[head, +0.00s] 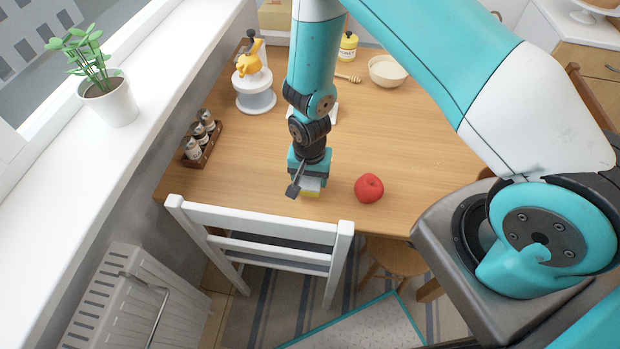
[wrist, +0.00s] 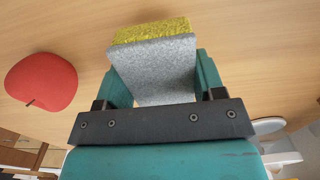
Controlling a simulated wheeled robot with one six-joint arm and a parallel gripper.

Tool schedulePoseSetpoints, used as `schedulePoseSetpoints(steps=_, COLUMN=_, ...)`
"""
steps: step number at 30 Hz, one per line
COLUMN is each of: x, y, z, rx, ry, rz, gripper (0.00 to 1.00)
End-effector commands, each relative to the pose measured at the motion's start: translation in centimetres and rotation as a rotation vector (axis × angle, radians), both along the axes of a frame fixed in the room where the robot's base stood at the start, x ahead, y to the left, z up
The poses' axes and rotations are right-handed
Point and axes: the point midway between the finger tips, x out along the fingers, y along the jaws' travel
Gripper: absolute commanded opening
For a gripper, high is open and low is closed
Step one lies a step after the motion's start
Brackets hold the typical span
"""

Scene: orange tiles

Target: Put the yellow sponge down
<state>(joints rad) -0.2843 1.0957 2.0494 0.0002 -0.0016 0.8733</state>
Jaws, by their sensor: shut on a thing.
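The yellow sponge (wrist: 152,30) has a grey layer and sits between the two fingers of my gripper (wrist: 155,80) in the wrist view. My gripper is shut on it. In the head view my gripper (head: 308,180) points down over the near part of the wooden table, and a small yellow edge of the sponge (head: 310,193) shows below it. I cannot tell whether the sponge touches the tabletop (head: 240,160).
A red apple (head: 369,188) lies just right of my gripper; it also shows in the wrist view (wrist: 41,82). A white chair (head: 265,225) stands at the near edge. A spice rack (head: 202,140) is at the left, a cream bowl (head: 388,71) farther back.

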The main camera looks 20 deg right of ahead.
Motion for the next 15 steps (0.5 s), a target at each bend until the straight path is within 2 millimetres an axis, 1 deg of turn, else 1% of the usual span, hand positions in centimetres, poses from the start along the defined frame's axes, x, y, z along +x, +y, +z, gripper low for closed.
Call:
schedulePoseSetpoints(steps=1, x=0.0, y=0.0, z=-0.8, rx=0.000, ry=0.001, rz=0.000, gripper=0.33)
schedulePoseSetpoints(steps=4, x=0.0, y=0.0, z=-1.7, rx=-0.001, ry=0.001, rz=0.000, gripper=0.33)
schedulePoseSetpoints(steps=15, x=0.0, y=0.0, z=-2.3, rx=0.000, ry=0.000, rz=0.000, gripper=0.33)
